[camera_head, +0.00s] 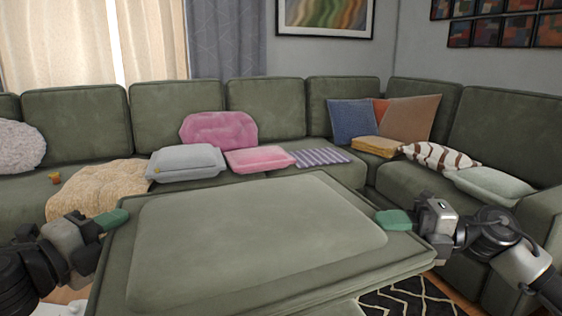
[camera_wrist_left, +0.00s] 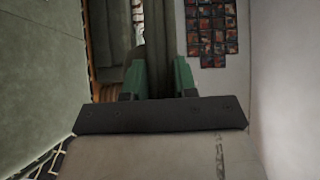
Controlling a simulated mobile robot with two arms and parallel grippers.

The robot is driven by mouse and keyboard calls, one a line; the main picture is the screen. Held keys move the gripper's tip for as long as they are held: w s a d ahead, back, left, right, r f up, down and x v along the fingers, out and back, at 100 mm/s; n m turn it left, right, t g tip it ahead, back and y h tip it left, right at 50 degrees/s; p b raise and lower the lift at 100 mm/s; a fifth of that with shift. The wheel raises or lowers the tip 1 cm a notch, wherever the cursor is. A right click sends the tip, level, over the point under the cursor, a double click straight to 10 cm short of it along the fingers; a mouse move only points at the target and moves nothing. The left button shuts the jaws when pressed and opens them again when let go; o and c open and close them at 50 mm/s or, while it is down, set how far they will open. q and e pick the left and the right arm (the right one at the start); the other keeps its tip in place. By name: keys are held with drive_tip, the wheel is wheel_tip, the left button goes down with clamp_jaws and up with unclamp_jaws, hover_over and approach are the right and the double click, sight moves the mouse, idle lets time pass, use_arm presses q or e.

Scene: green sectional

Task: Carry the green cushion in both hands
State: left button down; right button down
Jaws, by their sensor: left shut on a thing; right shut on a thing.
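The green cushion (camera_head: 250,235) is a large, flat, boxy seat cushion. It is held out in front of me, roughly level, and fills the lower middle of the head view. My left gripper (camera_head: 113,219) is shut on its left edge and my right gripper (camera_head: 394,219) is shut on its right edge. In the left wrist view the green fingers of my left gripper (camera_wrist_left: 160,80) stand on both sides of a dark green strip, the cushion's edge. The cushion hides the lower fingers and the floor beneath it.
A green sectional sofa (camera_head: 264,107) runs along the back and right. Grey (camera_head: 186,162), pink (camera_head: 218,129), blue (camera_head: 353,121), brown (camera_head: 409,118) and patterned pillows (camera_head: 440,156) lie on it. A black-and-white rug (camera_head: 415,297) shows at lower right.

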use_arm(q)
drive_tip(key=shift+a, duration=0.3)
use_arm(e)
drive_tip(key=shift+d, duration=0.15)
